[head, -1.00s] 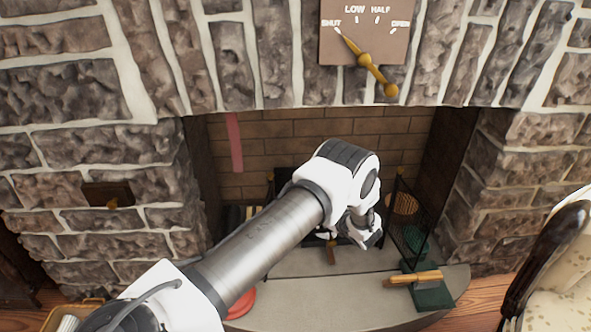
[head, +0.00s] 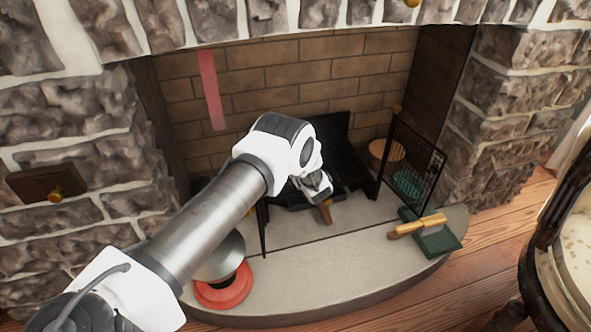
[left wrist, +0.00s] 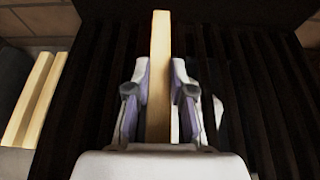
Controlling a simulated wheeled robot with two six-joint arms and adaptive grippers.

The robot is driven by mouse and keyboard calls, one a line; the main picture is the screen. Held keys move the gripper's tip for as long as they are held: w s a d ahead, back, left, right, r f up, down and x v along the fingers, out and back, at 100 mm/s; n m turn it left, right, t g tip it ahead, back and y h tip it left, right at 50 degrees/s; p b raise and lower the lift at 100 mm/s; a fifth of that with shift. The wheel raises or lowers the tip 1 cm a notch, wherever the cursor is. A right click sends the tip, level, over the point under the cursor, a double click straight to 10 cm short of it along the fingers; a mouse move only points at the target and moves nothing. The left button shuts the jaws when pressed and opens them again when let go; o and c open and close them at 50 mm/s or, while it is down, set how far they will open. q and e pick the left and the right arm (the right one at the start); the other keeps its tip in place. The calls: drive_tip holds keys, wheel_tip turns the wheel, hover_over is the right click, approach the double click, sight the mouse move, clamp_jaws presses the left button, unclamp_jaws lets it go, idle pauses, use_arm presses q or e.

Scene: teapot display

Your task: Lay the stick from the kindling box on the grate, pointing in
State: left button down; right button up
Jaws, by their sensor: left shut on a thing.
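The stick (left wrist: 160,50) is a pale, square-cut length of wood. My left gripper (left wrist: 159,100) is shut on it, and the stick runs between the fingers straight ahead in the left wrist view. The black barred grate (left wrist: 240,75) lies beneath it, its bars running roughly the same way. In the head view my left gripper (head: 316,188) is at the front of the grate (head: 347,160), and my arm hides part of the grate. A short brown piece shows just below the gripper; I cannot tell whether it is the stick's end. Contact between stick and grate is unclear.
A black mesh screen (head: 412,160) stands right of the grate. A brush (head: 418,226) lies on a green dustpan (head: 440,241) on the hearth (head: 330,268). A red round object (head: 224,290) is at the left front. Pale wood pieces (left wrist: 33,100) lie left of the grate.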

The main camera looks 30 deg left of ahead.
use_arm(q)
drive_tip(key=shift+r, duration=0.1)
drive_tip(key=shift+f, duration=0.2)
drive_tip(key=c, duration=1)
unclamp_jaws()
drive_tip(key=shift+r, duration=0.1)
drive_tip(key=shift+r, duration=0.15)
drive_tip(key=p+v, duration=0.6)
drive_tip(key=v, duration=0.6)
